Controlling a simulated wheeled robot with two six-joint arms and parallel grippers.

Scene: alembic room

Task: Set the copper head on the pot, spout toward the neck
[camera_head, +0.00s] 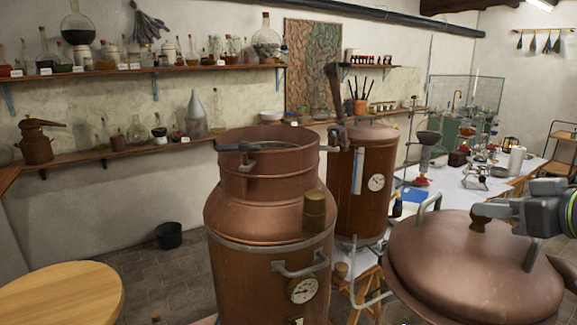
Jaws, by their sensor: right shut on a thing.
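The copper head (470,268) is a broad dome with a brass knob (478,221) and grey side handles, at the lower right. My right gripper (484,213) comes in from the right and is shut on the head at its knob. The copper pot (268,212) stands left of the head, with a tall collar open at the top, a gauge and grey handles. The head is apart from the collar, to its right. I cannot pick out the spout with certainty. A second copper vessel (362,180) with an upright pipe (335,95), possibly the neck, stands behind. My left gripper is not in view.
A small brass cylinder (314,211) is on the pot's shoulder. A round wooden table (62,294) is at the lower left, a black bucket (168,235) on the floor behind it. A long table (455,190) with glassware runs behind the head. Shelves line the wall.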

